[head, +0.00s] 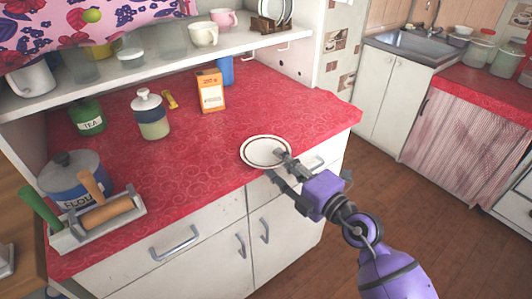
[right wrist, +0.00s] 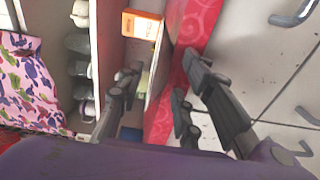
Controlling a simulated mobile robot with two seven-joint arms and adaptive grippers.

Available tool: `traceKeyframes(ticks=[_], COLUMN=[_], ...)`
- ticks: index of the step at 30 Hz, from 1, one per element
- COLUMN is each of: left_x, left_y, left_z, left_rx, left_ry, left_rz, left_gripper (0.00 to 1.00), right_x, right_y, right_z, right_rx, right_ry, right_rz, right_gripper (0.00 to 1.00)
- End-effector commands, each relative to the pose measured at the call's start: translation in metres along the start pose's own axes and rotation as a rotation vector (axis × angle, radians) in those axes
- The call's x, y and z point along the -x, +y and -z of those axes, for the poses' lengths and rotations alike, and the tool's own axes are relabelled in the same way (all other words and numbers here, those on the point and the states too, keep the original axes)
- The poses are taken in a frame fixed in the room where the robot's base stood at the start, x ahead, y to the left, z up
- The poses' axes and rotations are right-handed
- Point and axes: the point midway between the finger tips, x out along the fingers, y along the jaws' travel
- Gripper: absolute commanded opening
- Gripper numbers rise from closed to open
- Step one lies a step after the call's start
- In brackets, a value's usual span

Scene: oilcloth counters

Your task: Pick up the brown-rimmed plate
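The brown-rimmed plate (head: 262,148), white with a thin dark ring, lies flat on the red counter at its front edge. My right gripper (head: 276,165) is at the plate's near right rim, with one finger over the plate and the other lower, in front of the counter edge. In the right wrist view my right gripper (right wrist: 158,82) has its fingers well apart. The plate (right wrist: 157,70) shows there nearly edge-on between them, and I see no finger clearly touching it. My left gripper is in neither view.
An orange box (head: 210,91) and a blue-and-green jar (head: 151,115) stand behind the plate. A blue flour pot (head: 73,180) and a rolling-pin holder (head: 100,222) are at left. A shelf (head: 130,72) with cups overhangs the back. The counter around the plate is clear.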

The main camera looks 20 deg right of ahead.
Motion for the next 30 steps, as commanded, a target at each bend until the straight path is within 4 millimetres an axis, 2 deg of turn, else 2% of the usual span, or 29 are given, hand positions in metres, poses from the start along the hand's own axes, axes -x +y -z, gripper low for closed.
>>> traceKeyframes(ticks=[8, 15, 16, 30], left_x=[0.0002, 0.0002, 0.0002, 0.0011], left_y=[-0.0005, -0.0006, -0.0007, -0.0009], left_z=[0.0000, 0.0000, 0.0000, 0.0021], left_rx=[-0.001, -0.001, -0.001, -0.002], left_ry=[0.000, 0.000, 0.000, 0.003], left_rz=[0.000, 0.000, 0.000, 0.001], left_gripper=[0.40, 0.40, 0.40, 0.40], right_x=[-0.0036, -0.0035, -0.0035, -0.0037], right_y=[-0.0002, 0.0000, 0.0000, 0.0039], right_z=[-0.0001, -0.0001, -0.0001, -0.0002], right_rx=[0.000, 0.001, 0.001, 0.001], right_ry=[0.000, 0.000, 0.000, -0.001], right_rz=[0.001, 0.000, 0.000, -0.003], right_gripper=[0.33, 0.02, 0.00, 0.00])
